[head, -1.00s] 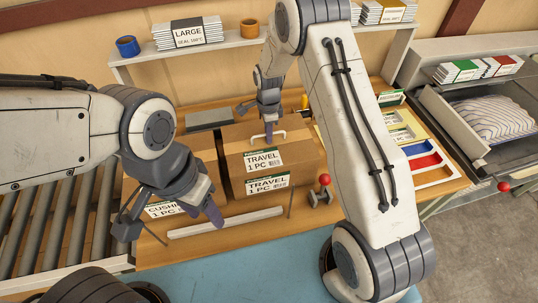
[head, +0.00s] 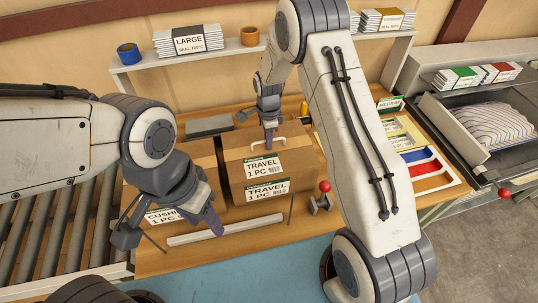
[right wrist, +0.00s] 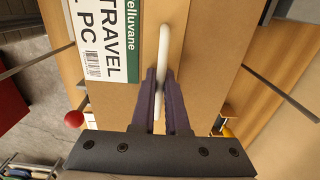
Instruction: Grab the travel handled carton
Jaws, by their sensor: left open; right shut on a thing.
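The travel carton (head: 233,177) is a brown cardboard box with "TRAVEL 1 PC" labels and a white handle (head: 268,143) on top. It stands on the wooden bench. My right gripper (head: 269,142) is above it, shut on the white handle, which also shows between the fingers in the right wrist view (right wrist: 163,60). The carton top (right wrist: 205,60) fills much of that view. My left gripper (head: 213,222) is open and empty, in front of another carton (head: 200,155) labelled "CUSHI...", which my left arm partly hides.
A white bar (head: 225,226) lies along the bench front. A red-knobbed lever (head: 325,187) stands right of the travel carton. Blue and red trays (head: 420,160) lie further right. A roller conveyor (head: 60,220) is at the left. A shelf (head: 225,49) runs behind.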

